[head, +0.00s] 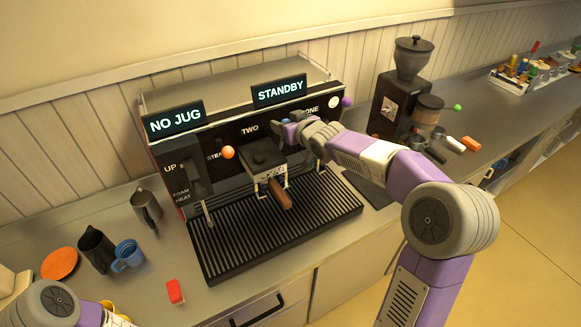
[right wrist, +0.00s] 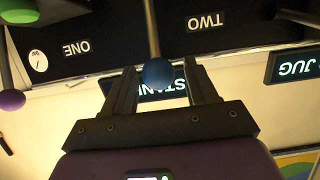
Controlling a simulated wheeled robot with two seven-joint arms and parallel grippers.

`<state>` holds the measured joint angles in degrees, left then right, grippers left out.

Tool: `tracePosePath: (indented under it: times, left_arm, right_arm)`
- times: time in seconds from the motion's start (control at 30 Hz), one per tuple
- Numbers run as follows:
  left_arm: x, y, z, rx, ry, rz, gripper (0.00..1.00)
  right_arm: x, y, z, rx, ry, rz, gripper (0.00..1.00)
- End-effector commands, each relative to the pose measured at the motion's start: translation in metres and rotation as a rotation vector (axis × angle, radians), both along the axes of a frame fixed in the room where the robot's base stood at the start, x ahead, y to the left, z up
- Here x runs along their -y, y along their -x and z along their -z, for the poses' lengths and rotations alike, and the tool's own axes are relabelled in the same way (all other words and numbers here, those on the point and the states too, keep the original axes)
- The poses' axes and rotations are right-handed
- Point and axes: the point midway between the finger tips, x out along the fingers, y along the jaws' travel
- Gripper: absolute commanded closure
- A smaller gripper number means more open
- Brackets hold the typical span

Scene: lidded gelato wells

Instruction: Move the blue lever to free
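The blue lever is a thin rod with a blue ball knob (right wrist: 158,72), hanging in front of the coffee machine's dark front panel in the right wrist view, near the word TWO. My right gripper (right wrist: 162,82) is open. Its two fingers stand to either side of the knob in that view, with a gap on each side; I cannot tell how deep the knob sits between them. A FREE label is not legible. My left gripper is out of view.
The coffee machine (head: 335,88) shows STANDBY and NO JUG displays. An orange knob (head: 228,152) and a purple knob (head: 347,101) flank my right gripper. A brown-handled portafilter (head: 279,194) is below. A grinder (head: 391,100) stands right. Jugs and a blue cup (head: 128,256) stand left.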

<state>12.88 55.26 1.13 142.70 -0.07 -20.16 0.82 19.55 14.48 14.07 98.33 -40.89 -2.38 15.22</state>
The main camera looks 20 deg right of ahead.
Motion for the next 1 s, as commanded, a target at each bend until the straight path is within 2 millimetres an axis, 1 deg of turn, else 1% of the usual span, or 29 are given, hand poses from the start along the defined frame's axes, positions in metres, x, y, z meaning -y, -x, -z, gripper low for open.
tracePosePath:
  times: [0.17, 0.27, 0.4, 0.6, 0.7, 0.8, 1.0]
  left_arm:
    - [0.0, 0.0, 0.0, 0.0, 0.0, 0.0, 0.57]
    - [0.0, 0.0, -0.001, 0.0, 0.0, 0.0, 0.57]
    - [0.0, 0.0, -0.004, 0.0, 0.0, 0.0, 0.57]
    - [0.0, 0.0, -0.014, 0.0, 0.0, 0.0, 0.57]
    - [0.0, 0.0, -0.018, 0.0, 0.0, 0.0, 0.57]
    - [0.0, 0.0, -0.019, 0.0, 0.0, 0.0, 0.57]
    - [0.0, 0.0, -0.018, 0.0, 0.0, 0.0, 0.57]
  right_arm:
    - [0.001, 0.0, -0.001, 0.001, 0.0, 0.001, 0.43]
    - [0.002, 0.006, -0.002, 0.002, 0.001, 0.003, 0.43]
    - [0.003, 0.022, -0.003, 0.002, 0.001, 0.003, 0.43]
    - [0.005, 0.046, -0.004, 0.001, 0.002, 0.002, 0.43]
    - [0.005, 0.055, -0.003, 0.001, 0.002, 0.002, 0.43]
    - [0.005, 0.06, -0.002, 0.001, 0.001, 0.001, 0.43]
    - [0.005, 0.06, -0.001, 0.002, 0.0, 0.001, 0.43]
